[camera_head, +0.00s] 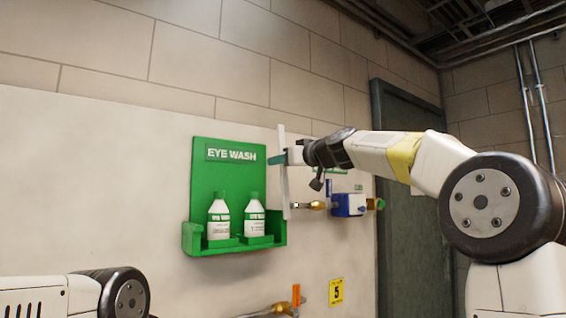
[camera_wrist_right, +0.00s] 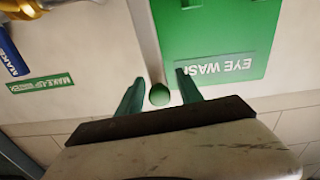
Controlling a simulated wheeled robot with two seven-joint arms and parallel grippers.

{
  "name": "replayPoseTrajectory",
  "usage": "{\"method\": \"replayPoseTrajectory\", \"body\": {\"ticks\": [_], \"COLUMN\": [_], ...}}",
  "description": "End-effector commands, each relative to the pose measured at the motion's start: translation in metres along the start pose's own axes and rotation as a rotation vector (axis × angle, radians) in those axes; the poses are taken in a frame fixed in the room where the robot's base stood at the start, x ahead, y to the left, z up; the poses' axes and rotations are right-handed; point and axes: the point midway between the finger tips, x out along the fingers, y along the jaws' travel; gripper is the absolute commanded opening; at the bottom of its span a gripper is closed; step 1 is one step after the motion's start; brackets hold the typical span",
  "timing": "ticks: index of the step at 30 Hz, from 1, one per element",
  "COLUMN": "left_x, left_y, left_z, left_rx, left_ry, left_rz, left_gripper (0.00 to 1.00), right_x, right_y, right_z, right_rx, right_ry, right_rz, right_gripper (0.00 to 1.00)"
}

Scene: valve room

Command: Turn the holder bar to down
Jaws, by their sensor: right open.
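A pale upright bar (camera_head: 285,190), which I take to be the holder bar, stands along the right edge of the green eye wash station (camera_head: 200,165). My right gripper (camera_head: 277,159) is in front of its upper part. In the right wrist view, which is upside down, the bar (camera_wrist_right: 145,40) runs to a rounded green end (camera_wrist_right: 159,95). My right gripper's green fingers (camera_wrist_right: 159,97) are open, one on each side of that end. Contact cannot be told. My left gripper is out of view; only part of the arm shows at lower left.
Two eye wash bottles (camera_head: 219,217) (camera_head: 255,215) stand in the station's tray. A blue valve body (camera_head: 348,205) with brass fittings is to the right. An orange handle (camera_head: 296,294) is below. A dark door (camera_head: 405,235) is at the right.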

Motion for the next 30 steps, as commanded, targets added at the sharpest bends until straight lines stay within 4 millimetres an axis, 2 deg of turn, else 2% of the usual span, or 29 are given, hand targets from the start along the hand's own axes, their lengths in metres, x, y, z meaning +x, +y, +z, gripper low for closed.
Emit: {"method": "replayPoseTrajectory", "body": {"ticks": [8,15,30], "left_x": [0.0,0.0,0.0], "left_y": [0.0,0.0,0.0], "left_z": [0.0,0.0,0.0], "left_rx": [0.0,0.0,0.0], "left_ry": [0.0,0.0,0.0], "left_rz": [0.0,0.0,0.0], "left_gripper": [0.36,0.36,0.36], "right_x": [0.0016,0.0015,0.0014], "right_y": [0.0,-0.0001,-0.0001], "right_z": [-0.0002,-0.0001,-0.0001], "right_rx": [0.0,0.0,0.0], "right_ry": [0.0,0.0,0.0], "right_rz": [0.0,0.0,0.0], "right_gripper": [0.43,0.0,0.0]}}
